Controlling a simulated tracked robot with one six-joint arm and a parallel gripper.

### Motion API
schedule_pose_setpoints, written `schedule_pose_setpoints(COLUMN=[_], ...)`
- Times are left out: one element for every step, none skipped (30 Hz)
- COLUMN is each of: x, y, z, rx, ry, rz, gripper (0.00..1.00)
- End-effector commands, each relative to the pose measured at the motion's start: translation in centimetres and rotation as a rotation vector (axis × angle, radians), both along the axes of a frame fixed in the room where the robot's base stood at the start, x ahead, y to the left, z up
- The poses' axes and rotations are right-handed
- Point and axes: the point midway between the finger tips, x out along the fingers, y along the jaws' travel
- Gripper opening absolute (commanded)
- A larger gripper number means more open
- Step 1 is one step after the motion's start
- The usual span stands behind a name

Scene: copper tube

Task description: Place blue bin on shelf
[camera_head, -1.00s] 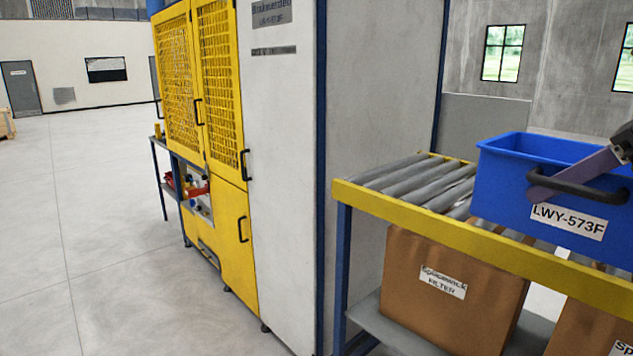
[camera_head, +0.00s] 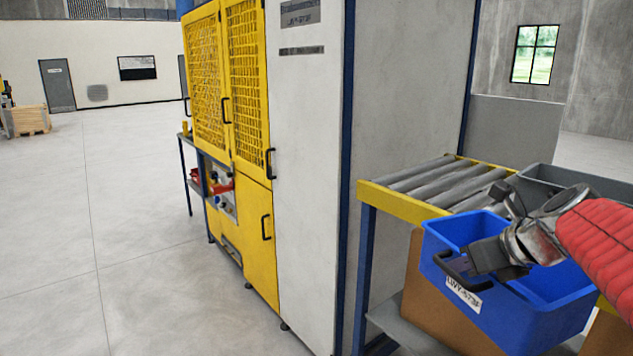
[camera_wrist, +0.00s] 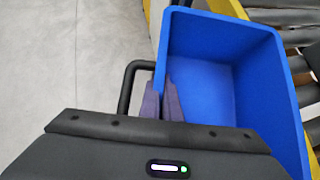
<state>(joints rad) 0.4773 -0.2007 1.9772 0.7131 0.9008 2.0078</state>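The blue bin (camera_head: 520,312) is held in front of the roller table's (camera_head: 405,203) yellow edge in the head view, tilted, with its open top facing up. Its white label reads LWY-573F. My gripper (camera_head: 470,262) is at the bin's handle side, shut on the rim or handle; I cannot tell exactly which. In the wrist view, the purple-grey fingers (camera_wrist: 165,102) lie at the wall beside the black handle of the bin (camera_wrist: 205,88). The bin looks empty. No separate shelf is clearly identifiable.
A grey bin (camera_head: 575,180) stands on the rollers behind. A brown cardboard box (camera_head: 425,305) sits on the table's lower level. A white and yellow cabinet (camera_head: 300,150) stands left of the table. Open concrete floor (camera_head: 130,250) lies at left.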

Motion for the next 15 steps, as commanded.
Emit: schedule_pose_setpoints(x=[0.8,1.2,1.8,2.2,2.6,3.3,3.7,4.1,4.8,5.2,5.7,6.3,6.8,7.2,7.9], y=[0.7,1.0,1.4,1.7,2.1,2.5,2.8,3.1,3.5,3.8,4.1,4.6,4.9,5.3,5.6], z=[-1.2,-1.9,-2.8,-3.5,-4.2,-5.1,-5.8,-6.5,-7.4,-8.1,-8.9,-9.8,-10.6,-11.3,-12.2], rx=[0.002,0.001,0.001,0.002,0.001,0.001,0.001,0.000,0.001,0.001,-0.001,0.000,0.001,-0.001,0.000], ry=[0.003,0.004,0.004,0.004,0.004,0.005,0.003,0.004,0.005,0.004,0.005,0.005,0.007,0.005,0.005], rz=[-0.008,-0.018,-0.029,-0.040,-0.047,-0.061,-0.070,-0.079,-0.092,-0.101,-0.111,-0.124,-0.134,-0.144,-0.158], gripper=[0.00,0.00,0.00,0.00,0.00,0.00,0.00,0.00,0.00,0.00,0.00,0.00,0.00,0.00,0.00])
